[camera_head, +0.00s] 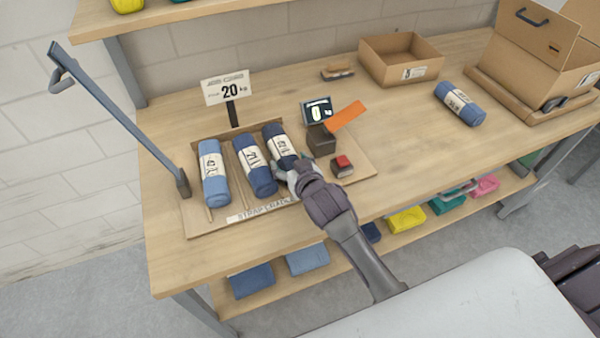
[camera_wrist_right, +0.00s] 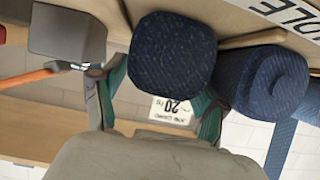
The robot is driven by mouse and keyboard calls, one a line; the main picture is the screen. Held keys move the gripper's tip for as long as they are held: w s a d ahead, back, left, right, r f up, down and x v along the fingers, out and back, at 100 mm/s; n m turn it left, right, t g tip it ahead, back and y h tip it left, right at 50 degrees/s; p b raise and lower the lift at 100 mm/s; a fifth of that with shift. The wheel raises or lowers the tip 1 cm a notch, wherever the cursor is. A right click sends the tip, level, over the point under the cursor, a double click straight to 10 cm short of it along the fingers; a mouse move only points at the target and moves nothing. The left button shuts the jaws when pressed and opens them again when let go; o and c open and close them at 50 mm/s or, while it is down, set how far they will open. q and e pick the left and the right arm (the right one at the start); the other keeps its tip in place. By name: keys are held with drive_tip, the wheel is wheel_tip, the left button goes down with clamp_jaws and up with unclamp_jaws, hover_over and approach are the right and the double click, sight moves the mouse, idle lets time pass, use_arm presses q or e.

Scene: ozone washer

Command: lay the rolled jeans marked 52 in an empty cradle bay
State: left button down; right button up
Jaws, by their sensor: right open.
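A fourth, blue roll (camera_head: 470,113) lies apart on the bench at right. Each has a paper band; I cannot read which is 52. My right gripper (camera_head: 286,171) is at the near end of the navy roll. In the right wrist view its open fingers (camera_wrist_right: 160,92) stand either side of the navy roll's end (camera_wrist_right: 172,52). My left gripper is not in view.
An open box (camera_head: 400,62) stands farther back; the bench middle is clear.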

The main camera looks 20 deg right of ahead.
drive_tip(key=b+v, duration=0.1)
drive_tip(key=v, duration=0.9)
drive_tip(key=shift+s, duration=0.1)
